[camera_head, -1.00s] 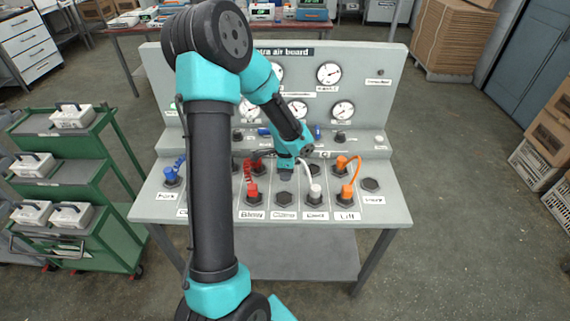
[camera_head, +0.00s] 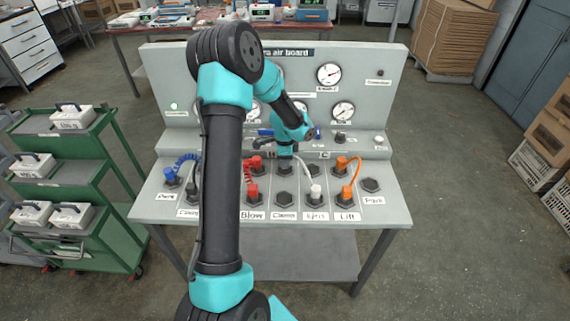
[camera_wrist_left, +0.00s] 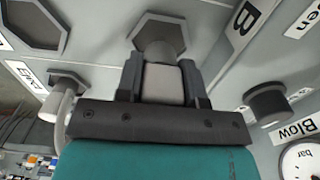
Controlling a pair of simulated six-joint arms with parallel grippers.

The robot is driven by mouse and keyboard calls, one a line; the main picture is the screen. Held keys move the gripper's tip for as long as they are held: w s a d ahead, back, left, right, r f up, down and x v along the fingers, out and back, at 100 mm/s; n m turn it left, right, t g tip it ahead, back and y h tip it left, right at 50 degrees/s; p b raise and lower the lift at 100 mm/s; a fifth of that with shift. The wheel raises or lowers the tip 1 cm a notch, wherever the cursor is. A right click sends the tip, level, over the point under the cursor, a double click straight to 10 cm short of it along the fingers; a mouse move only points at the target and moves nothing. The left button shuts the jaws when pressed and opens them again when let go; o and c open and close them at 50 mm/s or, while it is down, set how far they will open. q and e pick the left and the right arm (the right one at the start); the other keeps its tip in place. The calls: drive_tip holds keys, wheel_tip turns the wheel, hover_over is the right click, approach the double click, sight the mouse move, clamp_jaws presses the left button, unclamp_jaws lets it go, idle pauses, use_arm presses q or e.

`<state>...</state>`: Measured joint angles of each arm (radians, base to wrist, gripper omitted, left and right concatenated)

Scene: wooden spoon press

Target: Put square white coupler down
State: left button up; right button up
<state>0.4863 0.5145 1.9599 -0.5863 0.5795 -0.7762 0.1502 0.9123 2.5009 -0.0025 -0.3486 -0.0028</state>
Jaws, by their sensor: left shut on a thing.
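My left gripper (camera_head: 285,164) is over the back row of hexagonal sockets on the sloped panel. In the left wrist view, its two dark fingers (camera_wrist_left: 163,85) are shut on the square white coupler (camera_wrist_left: 163,83). The coupler lines up with a grey hexagonal socket (camera_wrist_left: 176,34) and overlaps its round centre; I cannot tell whether it is fully seated. A white hose (camera_head: 304,168) curves from near the gripper to a white coupler (camera_head: 316,191) on the Eject socket. My right gripper is not in view.
Red couplers with a red hose (camera_head: 248,172) stand left of the gripper. An orange hose (camera_head: 354,172) with its couplers stands right, a blue hose (camera_head: 186,160) far left. The gauge board (camera_head: 375,105) rises behind. An empty socket (camera_head: 370,185) is at the right.

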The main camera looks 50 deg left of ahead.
use_arm(q)
drive_tip(key=shift+f, duration=1.1)
drive_tip(key=shift+f, duration=0.15)
drive_tip(key=o, duration=1)
wheel_tip(320, 180, up, 12)
drive_tip(key=shift+r, duration=0.15)
